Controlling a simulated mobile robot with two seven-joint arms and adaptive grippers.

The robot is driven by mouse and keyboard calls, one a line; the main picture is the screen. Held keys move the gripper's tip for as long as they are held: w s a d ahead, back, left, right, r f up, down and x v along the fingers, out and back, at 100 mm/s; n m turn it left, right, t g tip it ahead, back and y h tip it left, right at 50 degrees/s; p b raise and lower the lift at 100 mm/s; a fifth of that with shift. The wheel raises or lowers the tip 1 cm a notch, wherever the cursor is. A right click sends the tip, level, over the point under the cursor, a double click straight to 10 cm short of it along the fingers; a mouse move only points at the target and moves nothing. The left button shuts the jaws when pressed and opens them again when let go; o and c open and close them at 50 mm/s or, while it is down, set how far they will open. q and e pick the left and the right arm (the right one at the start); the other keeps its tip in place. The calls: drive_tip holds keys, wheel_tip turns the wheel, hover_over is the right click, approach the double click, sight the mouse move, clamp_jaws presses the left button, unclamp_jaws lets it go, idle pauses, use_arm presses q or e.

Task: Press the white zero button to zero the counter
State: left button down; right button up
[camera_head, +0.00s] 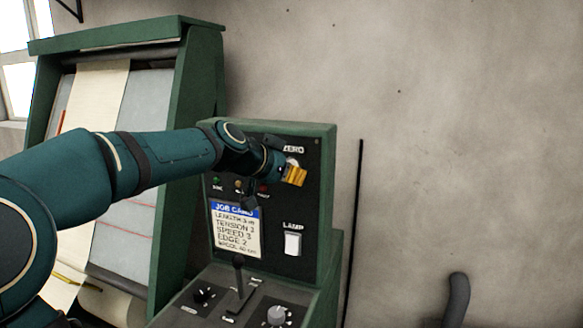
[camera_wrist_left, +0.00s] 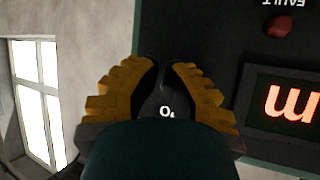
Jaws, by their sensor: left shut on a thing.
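The green-framed control panel (camera_head: 326,225) has a black face with a ZERO label (camera_head: 293,149) near its top right. A small part of the white zero button (camera_head: 292,161) shows just below the label. My left gripper (camera_head: 295,176) is at the button, its yellow fingers covering most of it. In the left wrist view my left gripper (camera_wrist_left: 172,68) has its fingertips close together, with the button hidden from that view. The counter (camera_wrist_left: 292,103) shows part of a glowing orange-red digit, upside down. In the head view my arm hides the counter. My right gripper is out of view.
Below the gripper are a white LAMP switch (camera_head: 292,244) and a job card (camera_head: 235,228). A lever (camera_head: 239,275) and a grey knob (camera_head: 277,316) stand on the lower console. A green cloth frame (camera_head: 200,80) stands behind my arm at left.

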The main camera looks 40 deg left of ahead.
use_arm(q)
drive_tip(key=shift+w+a, duration=0.15)
drive_tip(key=shift+w, duration=0.3)
idle(0.6)
drive_tip(key=shift+s, duration=0.15)
drive_tip(key=shift+s+d+b, duration=0.25)
drive_tip(key=shift+s+b, duration=0.2)
drive_tip(key=shift+s, duration=0.2)
drive_tip(key=shift+s, duration=0.1)
drive_tip(key=s, duration=0.1)
drive_tip(key=s+d, duration=0.1)
drive_tip(key=s, duration=0.1)
drive_tip(key=s+b, duration=0.1)
drive_tip(key=shift+s+d, duration=0.25)
drive_tip(key=shift+s, duration=0.1)
idle(0.9)
